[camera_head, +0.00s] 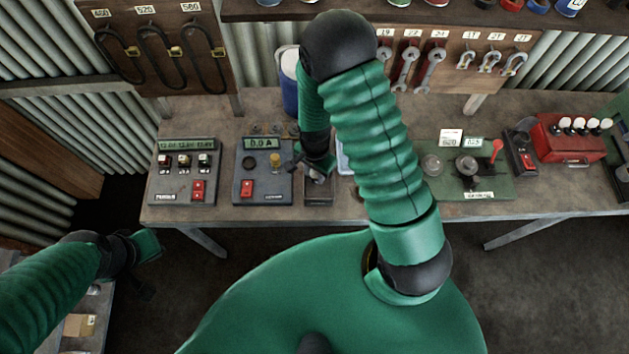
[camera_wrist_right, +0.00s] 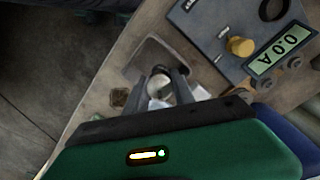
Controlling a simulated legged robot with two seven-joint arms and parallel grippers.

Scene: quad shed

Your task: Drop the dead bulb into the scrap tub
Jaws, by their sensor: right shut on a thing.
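My right gripper (camera_head: 318,174) is low over the bench's front edge, just right of the meter box. In the right wrist view its fingers (camera_wrist_right: 168,82) are shut on a small pale rounded thing, the bulb (camera_wrist_right: 159,88). The fingers partly hide it. A small grey open box (camera_head: 319,196) lies under the gripper; its edge also shows in the wrist view (camera_wrist_right: 135,64). A blue tub (camera_head: 289,82) stands behind it, partly hidden by my arm. No label shows which one is for scrap. My left gripper (camera_head: 147,248) hangs off the bench, its fingers unclear.
A meter box reading 0.0 A (camera_head: 263,172) stands left of the gripper, with a second switch box (camera_head: 184,172) further left. A green tester (camera_head: 467,175) and red bulb case (camera_head: 573,138) stand to the right. The bench (camera_head: 236,108) has bare surface at back left.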

